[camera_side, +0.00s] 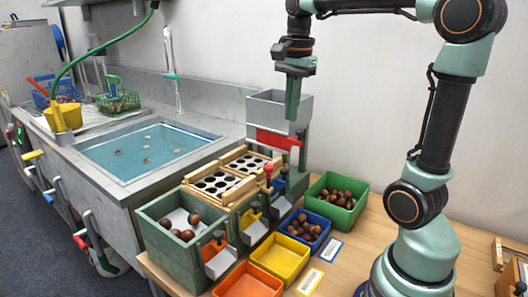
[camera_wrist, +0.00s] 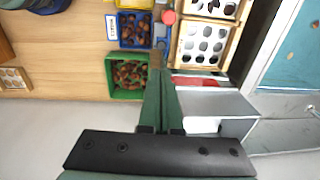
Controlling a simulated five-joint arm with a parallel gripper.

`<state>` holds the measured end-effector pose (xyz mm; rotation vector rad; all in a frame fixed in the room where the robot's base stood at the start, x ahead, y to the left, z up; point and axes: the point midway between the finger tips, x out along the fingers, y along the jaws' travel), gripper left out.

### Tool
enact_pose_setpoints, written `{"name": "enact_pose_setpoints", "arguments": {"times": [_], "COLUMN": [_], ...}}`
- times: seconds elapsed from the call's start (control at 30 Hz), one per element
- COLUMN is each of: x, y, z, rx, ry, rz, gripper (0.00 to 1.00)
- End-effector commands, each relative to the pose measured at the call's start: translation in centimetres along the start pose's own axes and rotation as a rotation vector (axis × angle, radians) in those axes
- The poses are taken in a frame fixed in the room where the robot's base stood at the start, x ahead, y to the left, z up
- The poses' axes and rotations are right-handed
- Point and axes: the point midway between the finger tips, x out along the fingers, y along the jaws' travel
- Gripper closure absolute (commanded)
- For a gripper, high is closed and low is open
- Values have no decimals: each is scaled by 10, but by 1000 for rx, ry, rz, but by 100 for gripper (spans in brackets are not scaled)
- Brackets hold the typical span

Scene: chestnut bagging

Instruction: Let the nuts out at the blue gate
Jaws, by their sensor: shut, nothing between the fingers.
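The blue gate (camera_side: 279,186) sits low on the sorter's front, partly hidden by the posts and ledges around it. The blue bin (camera_side: 306,232) in front of it holds several brown nuts; in the wrist view the same blue bin (camera_wrist: 134,44) lies left of the sorter. My gripper (camera_side: 292,112) points down, high beside the grey hopper (camera_side: 266,98) and above the gate. Its fingers are shut and empty. In the wrist view my gripper (camera_wrist: 160,85) covers part of the area next to the green bin (camera_wrist: 112,90).
An orange bin (camera_side: 246,284) and a yellow bin (camera_side: 282,260) look empty; the green bin (camera_side: 338,216) holds nuts. Wooden sieve trays (camera_side: 214,186) and a green-grey box (camera_side: 165,245) with nuts stand left. A water sink (camera_side: 140,152) lies behind.

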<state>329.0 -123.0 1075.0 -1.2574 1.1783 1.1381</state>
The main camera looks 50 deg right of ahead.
Motion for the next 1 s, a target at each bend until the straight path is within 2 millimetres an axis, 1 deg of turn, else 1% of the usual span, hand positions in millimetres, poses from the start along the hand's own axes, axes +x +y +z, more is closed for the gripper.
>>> {"name": "enact_pose_setpoints", "arguments": {"times": [0.17,0.4,0.6,0.7,0.8,1.0], "x": [26,74,109,121,129,134], "y": [1,1,0,0,0,-1], "z": [1,2,3,3,3,3], "rx": [-3,-4,-5,-5,-5,-5], "ry": [-2,-2,-2,-1,-1,0], "rz": [4,4,3,1,0,-2], "gripper": [100,100,100,100,100,100]}}
